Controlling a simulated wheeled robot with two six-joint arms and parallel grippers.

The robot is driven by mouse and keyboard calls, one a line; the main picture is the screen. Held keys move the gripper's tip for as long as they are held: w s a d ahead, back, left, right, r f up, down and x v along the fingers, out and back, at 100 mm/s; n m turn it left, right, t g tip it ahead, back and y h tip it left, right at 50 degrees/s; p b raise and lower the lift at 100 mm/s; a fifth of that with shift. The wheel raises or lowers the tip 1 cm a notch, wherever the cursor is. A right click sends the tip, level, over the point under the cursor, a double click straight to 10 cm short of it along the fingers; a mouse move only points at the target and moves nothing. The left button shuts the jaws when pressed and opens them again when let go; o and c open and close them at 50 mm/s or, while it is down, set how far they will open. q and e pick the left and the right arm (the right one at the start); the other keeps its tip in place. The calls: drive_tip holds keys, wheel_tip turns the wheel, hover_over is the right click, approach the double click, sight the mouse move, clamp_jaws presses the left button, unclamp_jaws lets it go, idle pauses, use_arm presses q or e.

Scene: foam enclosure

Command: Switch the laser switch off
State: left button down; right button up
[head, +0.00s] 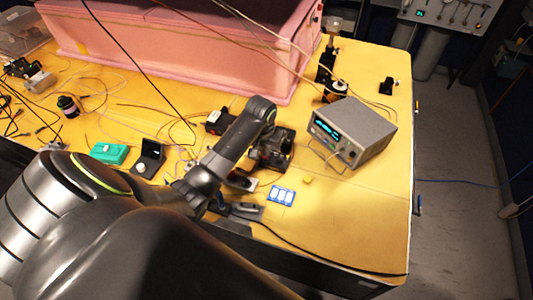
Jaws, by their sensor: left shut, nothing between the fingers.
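A grey box (365,125) with a lit blue display and a knob on its front stands on the right part of the yellow table. I cannot tell for certain which item is the laser switch. My left arm comes in from the lower left and bends down to the table. My left gripper (241,181) is dark, shut and empty, low over the table to the left of the grey box and apart from it. Its fingers are small here and partly lost among dark parts. My right gripper is not in view.
A blue and white card (281,195) and a small yellow block (308,180) lie near the front edge. A green box (109,153), a black case (150,159) and loose cables are on the left. A pink foam enclosure (180,45) stands behind. The table's right front is mostly clear.

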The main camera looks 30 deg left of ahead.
sight(265, 159)
use_arm(q)
drive_tip(key=shift+f+b, duration=0.4)
drive_tip(key=shift+f, duration=0.6)
idle(0.6)
wheel_tip(265, 159, up, 3)
drive_tip(key=shift+f+p, duration=0.2)
drive_tip(key=shift+p, duration=0.85)
drive_tip(key=shift+r, duration=2.25)
